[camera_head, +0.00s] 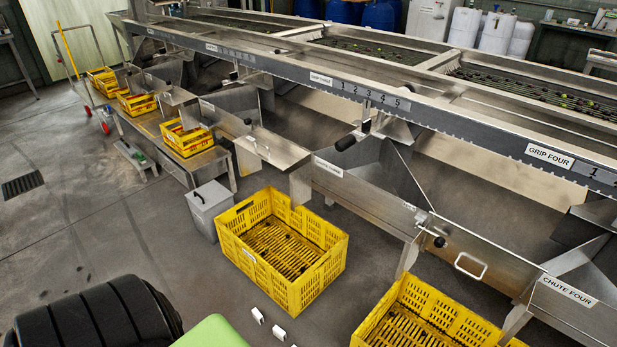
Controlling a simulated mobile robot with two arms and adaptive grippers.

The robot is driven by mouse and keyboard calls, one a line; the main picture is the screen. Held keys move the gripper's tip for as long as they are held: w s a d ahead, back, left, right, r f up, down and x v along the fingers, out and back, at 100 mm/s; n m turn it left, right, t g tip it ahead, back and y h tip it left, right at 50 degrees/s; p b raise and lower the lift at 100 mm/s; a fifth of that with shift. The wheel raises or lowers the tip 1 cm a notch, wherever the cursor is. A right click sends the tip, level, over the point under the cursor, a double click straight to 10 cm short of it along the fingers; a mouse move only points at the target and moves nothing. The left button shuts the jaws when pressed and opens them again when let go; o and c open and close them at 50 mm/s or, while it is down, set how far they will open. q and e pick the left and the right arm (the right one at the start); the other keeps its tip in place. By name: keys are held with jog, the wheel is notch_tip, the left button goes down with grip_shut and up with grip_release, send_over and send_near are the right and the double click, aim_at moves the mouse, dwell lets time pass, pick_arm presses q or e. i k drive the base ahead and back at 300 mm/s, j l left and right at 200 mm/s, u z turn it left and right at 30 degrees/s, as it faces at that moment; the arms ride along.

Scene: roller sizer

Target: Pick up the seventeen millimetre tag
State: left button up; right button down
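A few small white pieces lie in a row at the bottom edge, beside a green surface (212,333): an upper white piece (257,315) and a middle white piece (279,332), with another cut off by the frame. They could be tags, but no marking on them is readable, so I cannot tell whether one is the seventeen millimetre tag. A near yellow crate (224,235) stands on the floor and carries a small white label on its left side. Neither of my grippers is in view.
The steel sizer (450,105) runs across the back, with chute three (365,185) and chute four (570,315) jutting forward. Another yellow crate (372,318) stands at lower right, and a grey bin (209,208) beside the near crate. Open floor (80,225) lies left.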

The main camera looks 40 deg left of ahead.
aim_at(256, 314)
jog(key=u, duration=1.2)
